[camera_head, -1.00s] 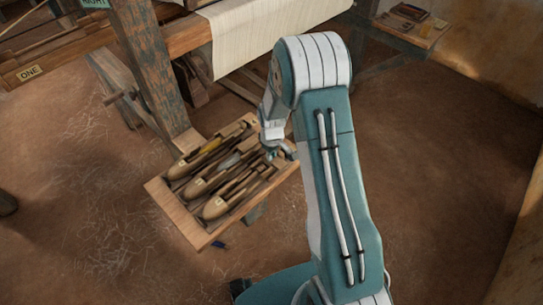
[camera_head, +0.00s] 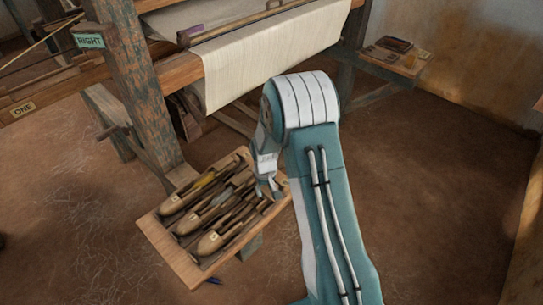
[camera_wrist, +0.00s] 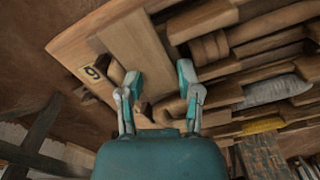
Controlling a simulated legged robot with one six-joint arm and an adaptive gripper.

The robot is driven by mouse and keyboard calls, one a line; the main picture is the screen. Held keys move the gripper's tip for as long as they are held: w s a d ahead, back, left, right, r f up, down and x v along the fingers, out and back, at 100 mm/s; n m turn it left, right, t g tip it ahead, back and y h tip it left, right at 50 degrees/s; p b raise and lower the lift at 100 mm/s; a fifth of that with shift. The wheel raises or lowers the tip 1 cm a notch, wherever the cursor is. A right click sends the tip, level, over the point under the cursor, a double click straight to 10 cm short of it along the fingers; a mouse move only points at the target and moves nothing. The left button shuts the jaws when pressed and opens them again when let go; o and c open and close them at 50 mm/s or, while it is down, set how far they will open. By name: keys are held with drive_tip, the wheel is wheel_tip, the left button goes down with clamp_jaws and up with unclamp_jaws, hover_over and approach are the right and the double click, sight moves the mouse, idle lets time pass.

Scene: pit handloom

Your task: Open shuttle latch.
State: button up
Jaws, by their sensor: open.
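The wooden shuttle tray (camera_head: 163,243) holds three long pointed wooden shuttles side by side. The back shuttle (camera_head: 176,202) carries yellow yarn, the middle shuttle (camera_head: 190,223) carries grey yarn, and the front shuttle (camera_head: 212,241) has a small label on its tip. My gripper (camera_head: 268,188) is over the tray's right end. In the wrist view my gripper (camera_wrist: 161,82) is open, its two fingers apart with nothing held. A small dark peg-like part (camera_wrist: 146,108) shows between the fingers, near wooden bars and a plate marked 9 (camera_wrist: 95,72). I cannot tell which part is the latch.
The loom's upright post (camera_head: 140,90) with a RIGHT sign (camera_head: 90,41) stands behind the tray. Pale cloth (camera_head: 270,55) hangs from the loom beam. A wooden side shelf (camera_head: 395,60) with small items is at the back right. The earth floor at right is open.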

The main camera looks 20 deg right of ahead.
drive_tip(key=m, duration=0.6)
drive_tip(key=shift+m, duration=0.4)
drive_tip(key=m, duration=0.6)
drive_tip(key=shift+m, duration=0.3)
wheel_tip(320, 180, up, 14)
drive_tip(key=s+a+r+n+t, duration=0.2)
drive_tip(key=s+r+n, duration=0.4)
drive_tip(key=s+r, duration=0.5)
wheel_tip(320, 180, up, 4)
drive_tip(key=shift+s+f+t, duration=0.1)
drive_tip(key=shift+s+t, duration=0.2)
drive_tip(key=shift+t, duration=0.2)
